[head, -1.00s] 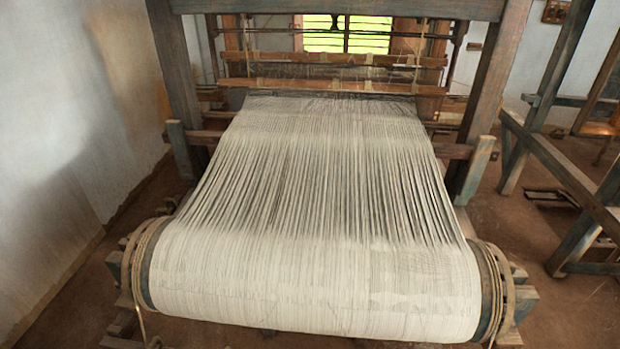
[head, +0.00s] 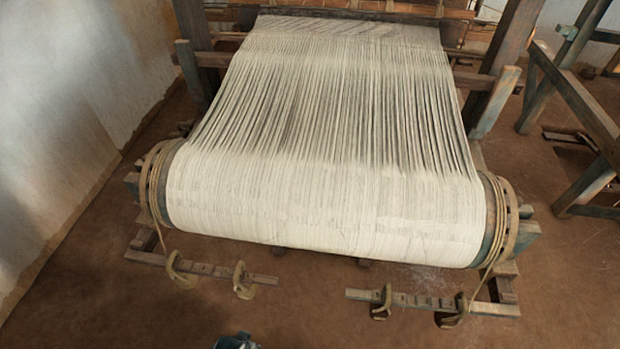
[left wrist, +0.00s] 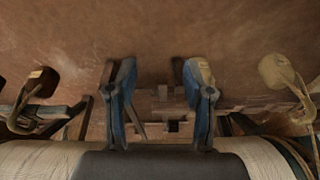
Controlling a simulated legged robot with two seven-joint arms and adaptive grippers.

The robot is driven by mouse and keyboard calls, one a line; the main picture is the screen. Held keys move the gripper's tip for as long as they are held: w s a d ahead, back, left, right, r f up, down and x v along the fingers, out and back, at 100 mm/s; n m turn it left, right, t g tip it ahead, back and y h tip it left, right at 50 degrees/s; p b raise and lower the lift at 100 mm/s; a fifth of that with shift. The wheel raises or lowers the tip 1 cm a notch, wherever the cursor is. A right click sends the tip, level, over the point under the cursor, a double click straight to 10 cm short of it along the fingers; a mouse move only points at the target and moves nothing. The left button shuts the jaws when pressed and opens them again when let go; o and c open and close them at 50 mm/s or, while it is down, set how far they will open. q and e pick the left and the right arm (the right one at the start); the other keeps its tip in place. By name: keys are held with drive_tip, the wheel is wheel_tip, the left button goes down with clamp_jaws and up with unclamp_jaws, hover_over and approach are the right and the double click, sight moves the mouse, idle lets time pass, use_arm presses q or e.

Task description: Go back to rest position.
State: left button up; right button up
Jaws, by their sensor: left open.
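My left gripper (left wrist: 158,85) shows in the left wrist view with its two blue and dark fingers apart. Nothing is between them; bare brown floor shows beyond. A small dark blue part at the bottom edge of the head view (head: 237,341) looks like part of my gripper, but most of it is cut off. It is over the floor in front of the loom, apart from the warp roll. The wide roll of white warp (head: 320,205) lies across the loom's near end. My right gripper is in neither view.
Wooden bars with rope loops lie low before the roll, one at left (head: 215,269) and one at right (head: 410,301). Wooden posts (head: 496,100) flank the warp. A wall (head: 60,130) stands at left. The floor (head: 100,310) in front is clear.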

use_arm(q)
drive_tip(key=s+f, duration=0.5)
drive_tip(key=f, duration=0.5)
drive_tip(key=s+a+f+g, duration=0.1)
drive_tip(key=s+f, duration=0.5)
drive_tip(key=f, duration=0.4)
drive_tip(key=s+a+f, duration=0.1)
drive_tip(key=s+f, duration=0.4)
drive_tip(key=f, duration=0.5)
drive_tip(key=shift+s+a+f+g, duration=0.15)
drive_tip(key=shift+s+f+g, duration=0.15)
drive_tip(key=shift+s+f, duration=0.05)
